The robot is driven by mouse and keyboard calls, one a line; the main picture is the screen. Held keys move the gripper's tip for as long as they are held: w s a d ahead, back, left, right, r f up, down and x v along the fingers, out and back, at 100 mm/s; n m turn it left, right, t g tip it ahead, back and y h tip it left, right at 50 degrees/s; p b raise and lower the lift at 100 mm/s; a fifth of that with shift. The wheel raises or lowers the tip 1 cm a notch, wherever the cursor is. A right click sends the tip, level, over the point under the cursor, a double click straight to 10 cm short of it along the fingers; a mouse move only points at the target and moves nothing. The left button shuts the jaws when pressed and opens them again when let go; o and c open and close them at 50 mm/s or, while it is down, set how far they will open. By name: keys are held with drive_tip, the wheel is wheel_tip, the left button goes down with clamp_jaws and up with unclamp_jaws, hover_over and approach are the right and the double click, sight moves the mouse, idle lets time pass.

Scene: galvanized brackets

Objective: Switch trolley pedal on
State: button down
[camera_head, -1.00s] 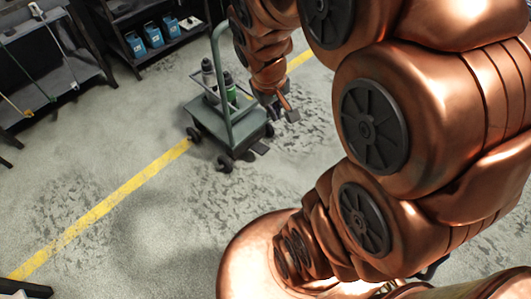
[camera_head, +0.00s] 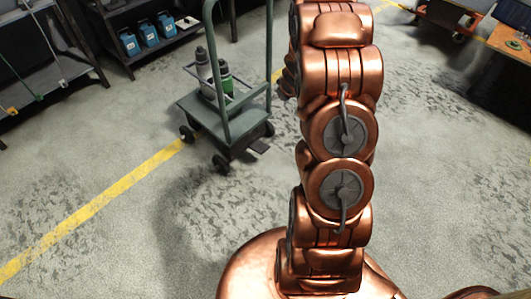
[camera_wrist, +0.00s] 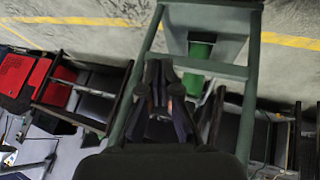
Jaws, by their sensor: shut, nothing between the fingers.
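The grey-green trolley (camera_head: 205,116) stands on the floor at upper middle in the head view, its tall handle upright. A small dark pedal (camera_head: 258,146) sticks out low at its near right side. Whether it is on or off cannot be told. In the wrist view, the trolley's handle frame (camera_wrist: 248,100) rises around and behind my gripper (camera_wrist: 163,68). My gripper is shut and empty, its dark fingers seen against the frame; touching or apart cannot be told. The pedal cannot be made out there.
A green bottle (camera_head: 224,72) and a grey bottle (camera_head: 202,63) stand on the trolley. An orange-topped bench (camera_head: 507,42) is at the far right. Floor left of and before the trolley is clear.

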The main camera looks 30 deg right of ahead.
wheel_tip(320, 180, down, 29)
drive_tip(key=n+t+y+b, duration=0.1)
drive_tip(key=t+y+b, duration=0.4)
drive_tip(key=b, duration=0.6)
drive_tip(key=shift+w+a, duration=0.2)
drive_tip(key=shift+a, duration=0.25)
drive_tip(key=shift+r, duration=0.1)
drive_tip(key=b, duration=0.3)
hover_over(265, 149)
drive_tip(key=f, duration=0.5)
drive_tip(key=shift+w, duration=0.35)
drive_tip(key=shift+s+f+b, duration=0.2)
drive_tip(key=shift+f+b, duration=0.45)
drive_tip(key=shift+f, duration=0.5)
drive_tip(key=shift+s+d+f+b, duration=0.1)
drive_tip(key=shift+s+f+b, duration=0.05)
drive_tip(key=shift+f, duration=0.25)
drive_tip(key=shift+s+d+f+b, duration=0.1)
drive_tip(key=shift+f+b, duration=0.05)
drive_tip(key=shift+f, duration=0.2)
drive_tip(key=shift+a+f, duration=0.1)
drive_tip(key=shift+a, duration=0.05)
